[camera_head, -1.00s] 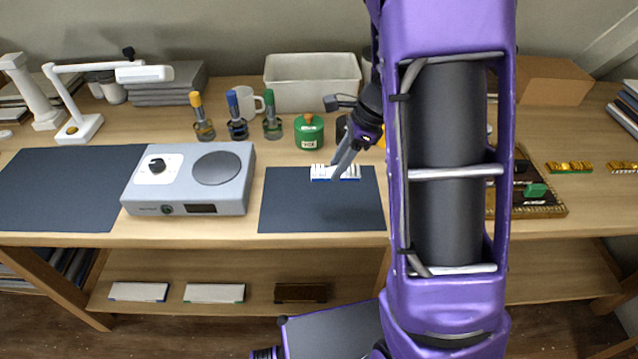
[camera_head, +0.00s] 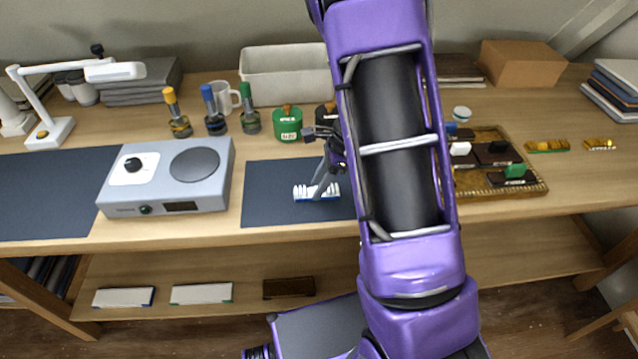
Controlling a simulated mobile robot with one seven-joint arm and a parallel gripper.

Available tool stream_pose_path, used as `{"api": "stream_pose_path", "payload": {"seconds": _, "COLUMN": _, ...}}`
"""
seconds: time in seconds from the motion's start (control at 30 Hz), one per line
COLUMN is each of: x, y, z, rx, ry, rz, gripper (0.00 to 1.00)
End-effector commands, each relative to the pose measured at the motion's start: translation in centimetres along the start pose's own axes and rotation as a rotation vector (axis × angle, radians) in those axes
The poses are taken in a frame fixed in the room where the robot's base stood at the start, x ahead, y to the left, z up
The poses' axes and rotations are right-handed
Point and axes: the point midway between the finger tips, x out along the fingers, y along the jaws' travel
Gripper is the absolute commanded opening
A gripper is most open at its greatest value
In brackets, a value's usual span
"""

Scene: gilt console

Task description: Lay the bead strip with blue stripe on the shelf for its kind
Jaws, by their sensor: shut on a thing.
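The bead strip with a blue stripe (camera_head: 317,193) is white and toothed, with blue along its lower edge. It is over the dark mat (camera_head: 285,213). My gripper (camera_head: 321,184) is shut on it from above; my fingers and arm hide part of it. I cannot tell whether it touches the mat. On the lower shelf (camera_head: 245,306) lie a white plate with a blue edge (camera_head: 123,297), a white plate with a green edge (camera_head: 201,293) and a dark brown plate (camera_head: 289,287).
A grey device (camera_head: 170,172) stands left of the mat. Behind are a green canister (camera_head: 287,124), several colour-capped bottles (camera_head: 249,120) and a white bin (camera_head: 285,78). A gilt tray (camera_head: 528,187) with handled blocks is at right. The tabletop's front edge overhangs the lower shelf.

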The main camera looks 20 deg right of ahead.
Motion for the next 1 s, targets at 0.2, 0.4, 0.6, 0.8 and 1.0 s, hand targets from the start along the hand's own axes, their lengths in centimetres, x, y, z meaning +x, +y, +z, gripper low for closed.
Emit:
{"api": "stream_pose_path", "payload": {"seconds": 0.2, "x": 0.3, "y": 0.0, "z": -0.1, "rx": 0.0, "ry": 0.0, "rz": 0.0, "gripper": 0.56}}
{"api": "stream_pose_path", "payload": {"seconds": 0.4, "x": 0.3, "y": 0.0, "z": -0.1, "rx": 0.0, "ry": 0.0, "rz": 0.0, "gripper": 0.71}}
{"api": "stream_pose_path", "payload": {"seconds": 0.6, "x": 0.1, "y": 0.0, "z": 0.0, "rx": 0.0, "ry": 0.0, "rz": 0.0, "gripper": 0.71}}
{"api": "stream_pose_path", "payload": {"seconds": 0.8, "x": -2.4, "y": -0.1, "z": 0.1, "rx": -0.001, "ry": 0.0, "rz": -0.005, "gripper": 0.71}}
{"api": "stream_pose_path", "payload": {"seconds": 1.0, "x": -6.8, "y": -0.1, "z": 0.1, "rx": 0.0, "ry": 0.0, "rz": -0.004, "gripper": 0.71}}
